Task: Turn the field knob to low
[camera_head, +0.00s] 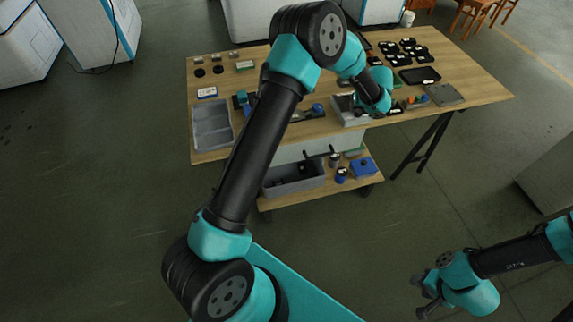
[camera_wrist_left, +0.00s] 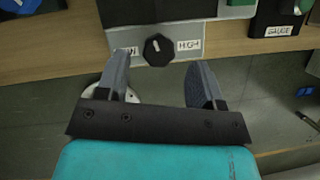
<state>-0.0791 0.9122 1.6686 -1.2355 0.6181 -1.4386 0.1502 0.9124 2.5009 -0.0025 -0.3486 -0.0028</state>
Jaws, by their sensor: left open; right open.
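The field knob (camera_wrist_left: 158,50) is black and faceted with a short white mark near its upper left edge. It sits on a pale front panel (camera_wrist_left: 190,31) in the left wrist view. A HIGH label (camera_wrist_left: 188,45) is to its right; the label on its left is mostly hidden by a finger. My left gripper (camera_wrist_left: 159,60) is open, its fingers on either side of the knob in the picture; contact cannot be told. In the head view the left gripper (camera_head: 376,108) is at the grey unit (camera_head: 343,110). My right gripper (camera_head: 424,301) is open, low at right, away from the table.
The wooden table (camera_head: 460,75) holds a grey tray (camera_head: 212,127) at left and several black parts at the back right. A GAUGE-labelled box (camera_wrist_left: 277,30) stands right of the knob panel. A lower shelf holds a grey bin (camera_head: 292,185) and a blue box (camera_head: 363,167).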

